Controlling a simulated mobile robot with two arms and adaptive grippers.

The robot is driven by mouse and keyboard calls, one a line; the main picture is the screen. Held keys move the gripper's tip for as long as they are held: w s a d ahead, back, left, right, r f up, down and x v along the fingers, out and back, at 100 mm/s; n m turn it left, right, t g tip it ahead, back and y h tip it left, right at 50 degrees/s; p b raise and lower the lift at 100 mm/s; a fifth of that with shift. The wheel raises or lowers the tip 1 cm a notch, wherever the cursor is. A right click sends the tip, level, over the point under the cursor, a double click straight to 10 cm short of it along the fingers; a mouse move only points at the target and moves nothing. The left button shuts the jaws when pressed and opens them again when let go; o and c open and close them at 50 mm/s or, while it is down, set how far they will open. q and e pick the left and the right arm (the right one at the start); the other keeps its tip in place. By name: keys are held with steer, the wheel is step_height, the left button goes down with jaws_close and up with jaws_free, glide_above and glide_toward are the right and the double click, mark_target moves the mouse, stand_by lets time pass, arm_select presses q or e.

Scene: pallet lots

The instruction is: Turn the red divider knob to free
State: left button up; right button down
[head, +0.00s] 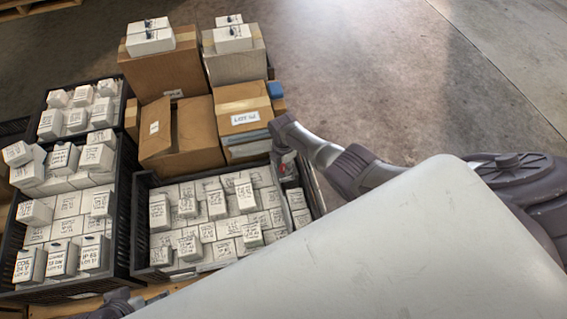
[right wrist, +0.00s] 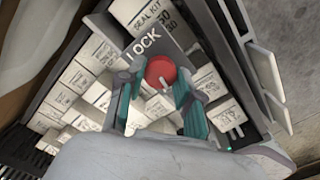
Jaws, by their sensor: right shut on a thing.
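The red divider knob (right wrist: 160,69) shows in the right wrist view as a round red cap with a small pale pointer at its lower edge. It sits on a grey plate (right wrist: 166,43) marked LOCK at the upper left; no other word on the plate is readable. My right gripper (right wrist: 158,82) has its teal fingers on either side of the knob and is shut on it. In the head view my right arm reaches to the crate's right side, where the gripper is small and only a speck of red shows.
The black crate (head: 143,213) holds many white labelled boxes. A second black crate (head: 123,215) of white boxes stands to its left. Brown cartons (head: 179,132) stand behind, one labelled LOT (head: 243,108). The concrete floor (head: 400,70) at upper right is clear.

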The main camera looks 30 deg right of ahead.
mark_target(283, 167)
steer(key=c, duration=0.8)
jaws_free()
steer(key=shift+o, duration=0.2)
steer(key=shift+r, duration=0.1)
step_height(283, 167, up, 12)
